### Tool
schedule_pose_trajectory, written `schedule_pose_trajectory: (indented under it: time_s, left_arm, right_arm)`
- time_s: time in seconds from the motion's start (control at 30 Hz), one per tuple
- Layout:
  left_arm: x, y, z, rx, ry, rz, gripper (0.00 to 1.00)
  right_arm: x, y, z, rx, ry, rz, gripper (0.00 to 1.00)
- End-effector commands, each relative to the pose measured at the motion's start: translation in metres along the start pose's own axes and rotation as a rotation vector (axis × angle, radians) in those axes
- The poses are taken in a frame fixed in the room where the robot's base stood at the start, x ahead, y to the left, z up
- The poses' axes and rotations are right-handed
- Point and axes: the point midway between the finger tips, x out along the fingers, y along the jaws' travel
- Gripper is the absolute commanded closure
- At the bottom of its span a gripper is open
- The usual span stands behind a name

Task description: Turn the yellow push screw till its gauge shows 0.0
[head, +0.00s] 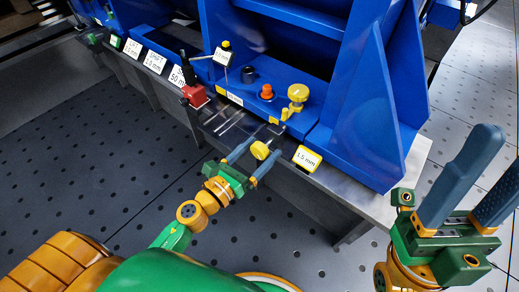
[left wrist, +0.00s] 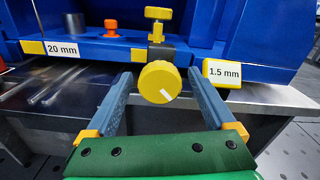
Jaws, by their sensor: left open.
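The yellow push screw (head: 260,150) has a round knob with a white mark pointing to the lower right in the left wrist view (left wrist: 156,80). Its yellow-framed gauge (head: 307,158) reads 1.5 mm, also in the left wrist view (left wrist: 222,72). My left gripper (head: 264,143) is open, with one finger on each side of the knob. The left wrist view shows gaps between both fingers and the knob. My right gripper (head: 488,168) is open and empty at the right, away from the bench.
A yellow clamp handle (head: 297,93) and an orange knob (head: 267,92) stand on the blue fixture (head: 280,75) behind the screw. A red block (head: 195,95) and several white gauge signs line the bench edge to the left. Clear floor lies in front.

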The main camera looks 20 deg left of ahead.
Motion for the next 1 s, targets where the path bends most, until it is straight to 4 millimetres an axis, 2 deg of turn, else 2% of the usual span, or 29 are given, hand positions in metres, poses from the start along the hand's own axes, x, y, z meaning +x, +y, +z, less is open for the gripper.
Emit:
schedule_pose_trajectory:
  time_s: [0.17,0.4,0.47,0.5,0.77,1.0]
  left_arm:
    - [0.0000,0.0002,-0.0006,-0.001,0.000,0.000,0.11]
    - [-0.0002,0.0002,-0.0007,-0.002,0.000,0.001,0.76]
    - [-0.0002,0.0002,-0.0007,-0.002,0.000,0.001,0.92]
    - [-0.0002,0.0002,-0.0007,-0.002,0.000,0.001,0.97]
    - [-0.0003,0.0002,-0.0003,-0.042,0.000,0.002,0.97]
    - [-0.0003,-0.0005,0.0004,-0.189,0.001,0.001,0.97]
  right_arm:
    - [-0.0004,-0.0001,0.0002,0.000,-0.001,0.000,0.50]
    - [-0.0004,-0.0001,0.0001,0.000,0.000,0.000,0.50]
    - [-0.0004,-0.0001,0.0001,0.000,0.000,0.000,0.50]
    - [-0.0004,-0.0001,0.0002,0.000,0.000,0.000,0.50]
    - [0.0009,-0.0001,0.0001,-0.001,-0.002,-0.001,0.50]
    - [0.0037,-0.0002,0.0015,-0.002,-0.020,0.000,0.50]
